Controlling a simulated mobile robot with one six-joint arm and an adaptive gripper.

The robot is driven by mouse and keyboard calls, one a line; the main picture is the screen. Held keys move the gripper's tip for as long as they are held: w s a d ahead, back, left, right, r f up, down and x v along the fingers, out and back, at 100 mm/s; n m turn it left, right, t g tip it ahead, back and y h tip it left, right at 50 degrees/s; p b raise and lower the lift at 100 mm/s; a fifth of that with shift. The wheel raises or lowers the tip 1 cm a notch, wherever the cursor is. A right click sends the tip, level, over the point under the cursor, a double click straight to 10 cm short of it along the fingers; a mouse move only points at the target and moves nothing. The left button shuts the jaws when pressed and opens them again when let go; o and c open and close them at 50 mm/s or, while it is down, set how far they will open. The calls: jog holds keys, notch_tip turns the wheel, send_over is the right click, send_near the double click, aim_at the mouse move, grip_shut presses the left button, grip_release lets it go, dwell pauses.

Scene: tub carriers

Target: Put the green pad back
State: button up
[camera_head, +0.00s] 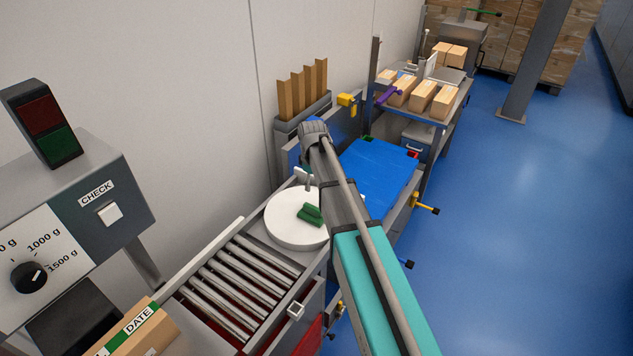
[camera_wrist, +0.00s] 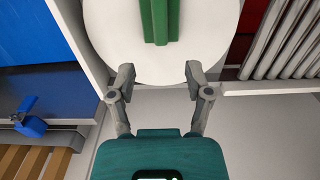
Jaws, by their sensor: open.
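The green pad (camera_head: 309,215) lies on a round white plate (camera_head: 283,236). In the wrist view the pad (camera_wrist: 160,22) is at the top centre, with a raised ridge along it; its far end is cut off by the frame. The white plate (camera_wrist: 105,40) fills the top middle there. My gripper (camera_wrist: 160,76) is open and empty. Its two fingertips are at the near edge of the plate, spread wider than the pad, with the pad beyond them and apart from them. In the head view my arm partly covers the plate's right side.
A roller conveyor (camera_head: 237,281) adjoins the plate at the front left, and a blue surface (camera_head: 375,170) lies behind it. A CHECK box with a dial (camera_head: 75,215) and a DATE carton (camera_head: 150,338) are at the left. Cartons stand on a back table. Blue floor is clear at right.

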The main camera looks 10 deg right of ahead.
jog(key=shift+s, duration=0.1)
dwell(0.4)
jog(key=s+d+m, duration=0.1)
jog(key=s+m, duration=0.8)
jog(key=s, duration=1.4)
jog(key=shift+d, duration=0.1)
